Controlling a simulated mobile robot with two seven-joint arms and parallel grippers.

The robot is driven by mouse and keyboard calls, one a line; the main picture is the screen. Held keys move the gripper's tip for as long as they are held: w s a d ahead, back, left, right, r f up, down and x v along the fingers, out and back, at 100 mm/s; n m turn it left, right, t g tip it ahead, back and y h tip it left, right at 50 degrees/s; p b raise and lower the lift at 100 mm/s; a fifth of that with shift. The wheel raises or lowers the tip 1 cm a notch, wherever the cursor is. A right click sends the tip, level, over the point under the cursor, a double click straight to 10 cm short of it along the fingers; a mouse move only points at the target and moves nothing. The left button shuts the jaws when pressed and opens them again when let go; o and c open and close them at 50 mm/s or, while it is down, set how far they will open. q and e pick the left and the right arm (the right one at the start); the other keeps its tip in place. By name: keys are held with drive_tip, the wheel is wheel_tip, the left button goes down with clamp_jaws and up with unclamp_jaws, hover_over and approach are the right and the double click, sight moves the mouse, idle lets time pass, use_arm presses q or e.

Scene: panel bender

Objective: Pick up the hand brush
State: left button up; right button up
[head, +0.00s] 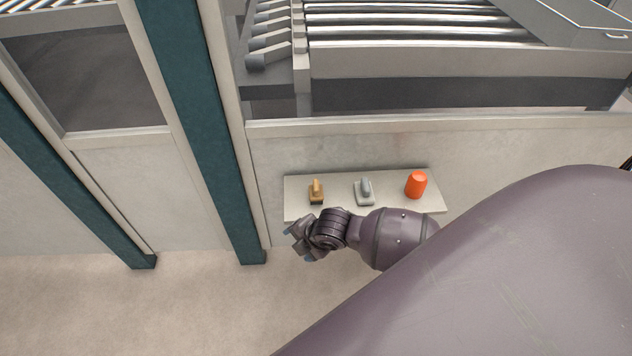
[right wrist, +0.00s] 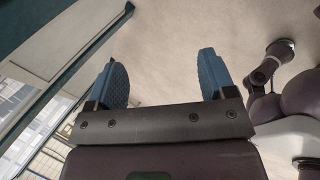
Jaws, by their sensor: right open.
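A small tan-brown block with an upright handle, which looks like the hand brush (head: 316,192), stands at the left end of a pale shelf (head: 297,210) in the head view. My right gripper (head: 299,242) is just below and in front of the shelf's left part, apart from the brush. In the right wrist view the right gripper (right wrist: 163,82) is open, its two blue pads wide apart with nothing between them. The brush does not show in that view. My left gripper is in neither view.
A grey handled object (head: 364,191) and an orange cup-like object (head: 416,185) stand on the shelf to the right of the brush. The shelf is against a pale panel, below a roller conveyor (head: 420,32). A teal post (head: 205,120) rises to the left. The floor in front is clear.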

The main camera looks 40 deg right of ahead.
drive_tip(key=w+d+r+n+g+h, duration=0.1)
drive_tip(key=w+d+n+h, duration=0.1)
drive_tip(key=w+d+n, duration=0.25)
wheel_tip(320, 180, up, 4)
drive_tip(key=n+g+h, duration=0.1)
drive_tip(key=n+h, duration=0.2)
drive_tip(key=n, duration=0.2)
hover_over(316, 186)
drive_tip(key=s+a, duration=0.2)
drive_tip(key=s, duration=0.1)
drive_tip(key=b+x, duration=0.1)
drive_tip(key=x, duration=0.3)
drive_tip(key=shift+s+f+b, duration=0.1)
drive_tip(key=shift+b, duration=0.3)
drive_tip(key=shift+w+d+f, duration=0.15)
drive_tip(key=shift+w+f, duration=0.1)
drive_tip(key=shift+f, duration=0.15)
drive_tip(key=shift+d+f, duration=0.1)
drive_tip(key=shift+f, duration=0.05)
drive_tip(key=b+x, duration=0.2)
drive_tip(key=x, duration=0.2)
drive_tip(key=shift+w+f, duration=0.15)
drive_tip(key=shift+w, duration=0.1)
drive_tip(key=shift+w+d+f, duration=0.1)
drive_tip(key=shift+w+f, duration=0.05)
drive_tip(key=c, duration=1)
